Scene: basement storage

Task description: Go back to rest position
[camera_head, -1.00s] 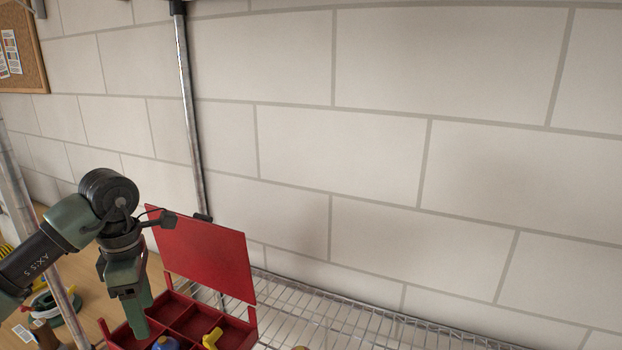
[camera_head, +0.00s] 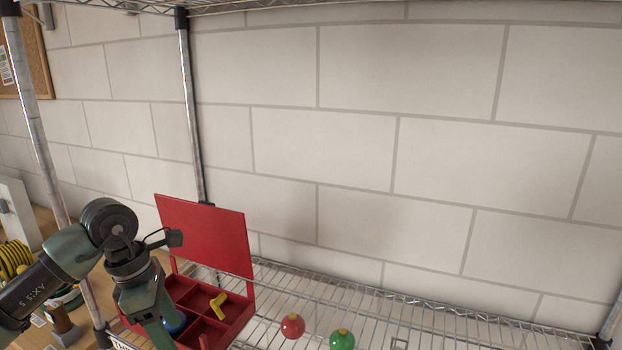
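My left gripper (camera_head: 160,330) comes in from the left and points down at the near left side of an open red box. Its fingertips run toward the bottom edge, and I cannot tell whether they are apart. The red box (camera_head: 241,322) stands on the wire shelf with its lid (camera_head: 205,235) raised. It has several compartments. A yellow piece (camera_head: 218,305) lies in the right part. A blue round thing (camera_head: 176,324) shows beside my gripper, partly hidden by it. My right gripper is not in view.
A red ball (camera_head: 292,326) and a green ball (camera_head: 342,340) rest on the wire shelf (camera_head: 440,325) right of the box. Metal posts (camera_head: 190,110) stand behind and left. A wooden surface with a yellow-black coil (camera_head: 14,259) is at the left. The shelf's right part looks clear.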

